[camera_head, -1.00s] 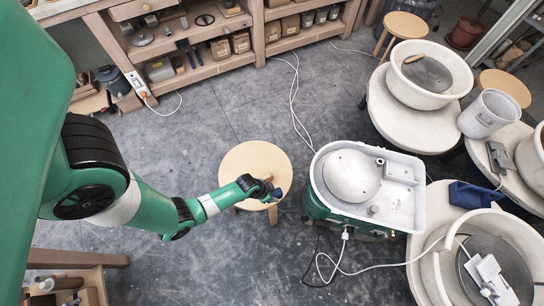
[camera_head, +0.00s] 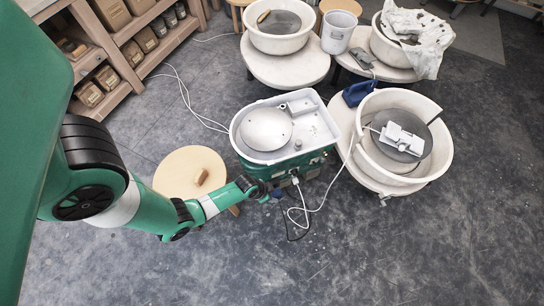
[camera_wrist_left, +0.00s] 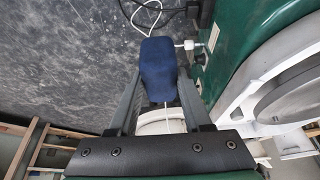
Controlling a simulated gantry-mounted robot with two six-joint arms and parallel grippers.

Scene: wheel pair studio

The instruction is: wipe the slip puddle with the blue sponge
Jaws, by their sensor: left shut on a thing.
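My left gripper (camera_head: 267,192) is shut on the blue sponge (camera_head: 278,195), held in the air just in front of the green-and-white wheel (camera_head: 272,161). In the left wrist view the dark blue sponge (camera_wrist_left: 158,68) sits between the two fingers, with the green side of the wheel close on the right. The sponge's underside is hidden. I cannot make out a slip puddle for certain in either view. My right gripper is not in view.
A round wooden stool (camera_head: 172,178) with a small brown block (camera_head: 201,177) stands left of the wheel. White cords (camera_head: 183,95) trail on the floor. A cream wheel (camera_head: 437,165) stands at right, a dark blue object (camera_head: 358,92) beside it.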

